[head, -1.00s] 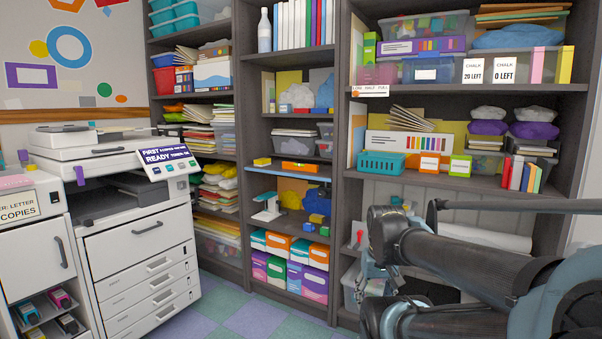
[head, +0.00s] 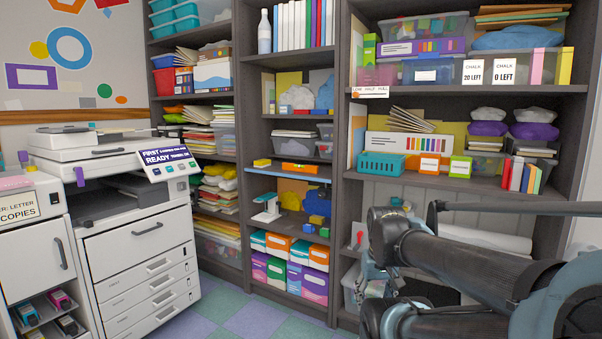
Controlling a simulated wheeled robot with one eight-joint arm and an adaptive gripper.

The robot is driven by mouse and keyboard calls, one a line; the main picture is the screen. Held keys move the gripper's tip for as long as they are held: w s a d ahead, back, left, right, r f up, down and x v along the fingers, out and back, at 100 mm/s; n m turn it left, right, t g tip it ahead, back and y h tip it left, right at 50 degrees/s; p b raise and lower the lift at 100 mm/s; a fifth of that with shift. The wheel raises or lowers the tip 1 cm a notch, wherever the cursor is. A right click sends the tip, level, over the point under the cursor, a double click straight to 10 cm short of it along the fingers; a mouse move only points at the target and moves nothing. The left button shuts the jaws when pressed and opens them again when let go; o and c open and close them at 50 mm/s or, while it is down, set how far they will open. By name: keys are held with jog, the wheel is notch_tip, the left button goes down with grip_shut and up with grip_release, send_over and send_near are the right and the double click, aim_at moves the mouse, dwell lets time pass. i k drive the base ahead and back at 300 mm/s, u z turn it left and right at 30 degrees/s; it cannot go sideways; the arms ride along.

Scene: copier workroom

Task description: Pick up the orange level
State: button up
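The orange level (head: 299,167) is a small orange bar lying on a blue shelf board in the middle bay of the shelving. A small yellow block (head: 262,162) lies to its left on the same board. My gripper (head: 362,268) is at the lower right, in front of the lower shelves, largely hidden by my dark arm. It is apart from the level, lower and to the right in the picture. Its fingers are too small and covered to tell whether they are open or shut.
A blue-white stapler-like tool (head: 267,208) stands on the shelf below the level. Colourful boxes (head: 290,265) fill the bottom shelf. A teal basket (head: 381,164) sits in the right bay. A copier (head: 130,230) stands at left, with open floor (head: 255,318) in front.

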aim_at(307, 168)
jog(key=u, duration=1.3)
jog(key=i, duration=2.1)
jog(key=z, duration=1.7)
